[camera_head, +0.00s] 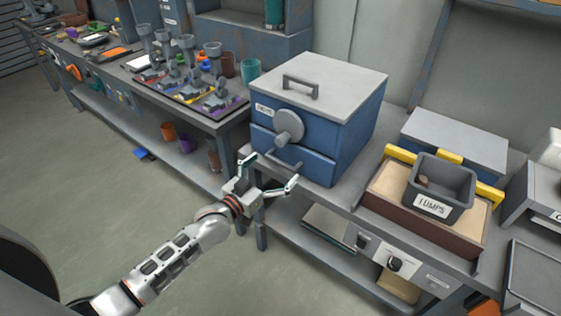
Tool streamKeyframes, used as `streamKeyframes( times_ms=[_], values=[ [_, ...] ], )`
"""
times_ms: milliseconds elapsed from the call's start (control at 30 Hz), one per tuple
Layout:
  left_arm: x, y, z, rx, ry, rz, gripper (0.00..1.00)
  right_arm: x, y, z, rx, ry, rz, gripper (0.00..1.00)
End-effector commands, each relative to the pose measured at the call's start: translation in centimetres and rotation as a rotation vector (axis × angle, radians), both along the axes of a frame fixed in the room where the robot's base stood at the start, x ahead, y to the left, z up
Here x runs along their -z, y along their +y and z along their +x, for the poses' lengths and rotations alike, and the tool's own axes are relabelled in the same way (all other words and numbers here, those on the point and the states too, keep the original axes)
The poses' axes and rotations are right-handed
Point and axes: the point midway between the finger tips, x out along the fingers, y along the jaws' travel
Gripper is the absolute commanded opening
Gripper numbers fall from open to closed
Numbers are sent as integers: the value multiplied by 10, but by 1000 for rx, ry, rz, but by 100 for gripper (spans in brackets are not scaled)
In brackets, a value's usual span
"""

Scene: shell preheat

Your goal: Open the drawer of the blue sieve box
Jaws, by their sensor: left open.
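The blue sieve box (341,131) stands on the bench, with a light grey lid and a lid handle (301,86) on top. A round grey knob (289,126) is on its upper front, beside a small label. Its drawer (309,164) is the lower front panel and looks shut. A grey bar handle (283,162) is on the drawer. My left gripper (268,173) is open and empty, just in front of the drawer. Its fingers are spread on either side near the handle; contact cannot be told. My right gripper is not in view.
A grey bin labelled LUMPS (440,187) sits in a wooden tray (388,201) to the right. A bench with cups and tools on a tray (233,107) stands at the left. The floor (90,200) at left is mostly clear.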

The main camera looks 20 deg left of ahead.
Motion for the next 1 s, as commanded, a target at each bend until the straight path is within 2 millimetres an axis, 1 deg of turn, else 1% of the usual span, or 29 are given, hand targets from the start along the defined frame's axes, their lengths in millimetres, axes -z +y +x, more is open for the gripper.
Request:
streamKeyframes(
  times_ms=[33, 100, 233, 333, 567, 600, 667, 700, 767, 800, 1000],
  values=[
    [0, -3, 8, 0, -2, -2, 100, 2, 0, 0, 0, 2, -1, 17],
    [1, -6, 16, 0, 0, -1, 100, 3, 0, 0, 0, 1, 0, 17],
    [1, -10, 26, 1, 1, 0, 100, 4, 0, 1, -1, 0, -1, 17],
    [1, -11, 30, 1, 1, 0, 100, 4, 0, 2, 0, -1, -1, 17],
    [1, -12, 30, 1, 1, 0, 100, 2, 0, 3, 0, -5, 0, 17],
    [1, -12, 30, 1, 1, 0, 97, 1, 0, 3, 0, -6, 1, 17],
    [0, -12, 30, 1, 1, 0, 82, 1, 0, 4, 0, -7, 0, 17],
    [0, -12, 30, 1, 1, 0, 71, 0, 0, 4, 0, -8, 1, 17],
    [0, -12, 30, 1, 1, 0, 56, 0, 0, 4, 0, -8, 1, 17],
    [0, -12, 30, 1, 1, 0, 45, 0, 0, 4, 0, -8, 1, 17],
    [0, -11, 28, 1, 1, 1, 44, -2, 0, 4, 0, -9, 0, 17]
  ],
)
